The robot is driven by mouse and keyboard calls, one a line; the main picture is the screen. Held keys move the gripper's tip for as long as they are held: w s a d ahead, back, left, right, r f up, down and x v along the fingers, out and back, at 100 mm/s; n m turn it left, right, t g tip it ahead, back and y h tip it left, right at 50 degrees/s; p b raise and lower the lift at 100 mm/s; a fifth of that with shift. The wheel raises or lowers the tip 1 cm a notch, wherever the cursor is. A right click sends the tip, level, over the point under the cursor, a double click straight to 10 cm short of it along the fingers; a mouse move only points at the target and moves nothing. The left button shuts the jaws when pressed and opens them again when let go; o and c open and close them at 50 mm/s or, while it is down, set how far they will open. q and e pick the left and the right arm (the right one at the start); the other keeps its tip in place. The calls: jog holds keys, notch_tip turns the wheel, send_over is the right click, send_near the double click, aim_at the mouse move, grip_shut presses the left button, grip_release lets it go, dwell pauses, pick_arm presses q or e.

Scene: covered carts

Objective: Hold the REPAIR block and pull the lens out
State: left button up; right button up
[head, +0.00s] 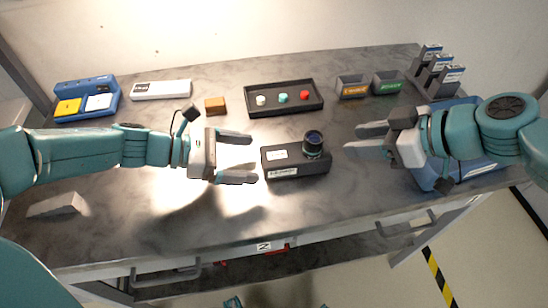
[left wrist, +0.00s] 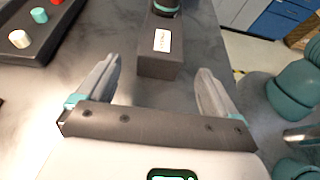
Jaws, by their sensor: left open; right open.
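The REPAIR block (head: 293,167) is a dark rectangular block with white labels, lying on the grey table near its middle. The lens (head: 313,143), a dark cylinder with a teal band, stands upright at the block's right end. My left gripper (head: 243,158) is open and empty, just left of the block. In the left wrist view the block (left wrist: 160,62) lies ahead, between and beyond the open fingers, and the lens (left wrist: 166,7) is cut by the top edge. My right gripper (head: 360,141) is open and empty, to the right of the lens.
Behind are a black tray (head: 285,111) with white, teal and red pieces, a brown block (head: 215,105), and two small bins (head: 352,86). A blue tray (head: 432,179) lies under my right arm. A grey wedge (head: 56,205) lies front left. The front middle is clear.

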aim_at(273, 161)
pick_arm(q)
jog(key=x, duration=0.7)
jog(key=c, duration=1.1)
